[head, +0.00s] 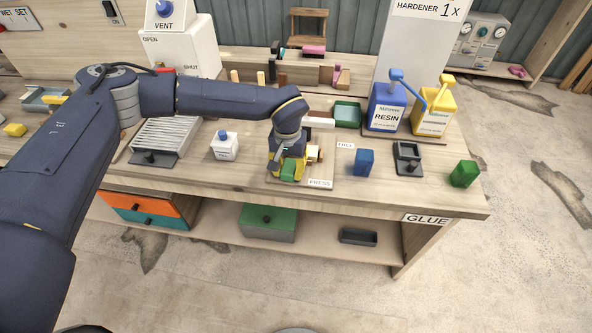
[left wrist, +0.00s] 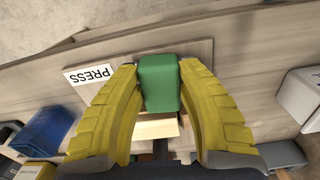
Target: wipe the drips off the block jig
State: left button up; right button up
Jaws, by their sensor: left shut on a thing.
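My left gripper (head: 291,165) reaches down over the board marked PRESS (head: 322,183) on the workbench. In the left wrist view its yellow fingers (left wrist: 160,66) are shut on a green block (left wrist: 160,88), which also shows low between the fingers in the head view (head: 289,170). A pale wooden block (head: 314,153), perhaps part of the block jig, sits close by at the PRESS board; a pale wooden face (left wrist: 156,128) shows beside the green block. I cannot make out any drips. My right gripper is not in view.
A blue block (head: 364,162), a dark holder (head: 408,158) and another green block (head: 464,173) stand to the right. Blue RESIN (head: 386,108) and yellow (head: 434,111) pump bottles stand behind. The front bench edge is close.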

pick_arm(q)
jog(key=a, duration=0.3)
jog(key=shift+w+a, duration=0.15)
notch_tip(320, 180, up, 8)
dwell(0.5)
jog(key=shift+f, duration=0.1)
dwell(1.0)
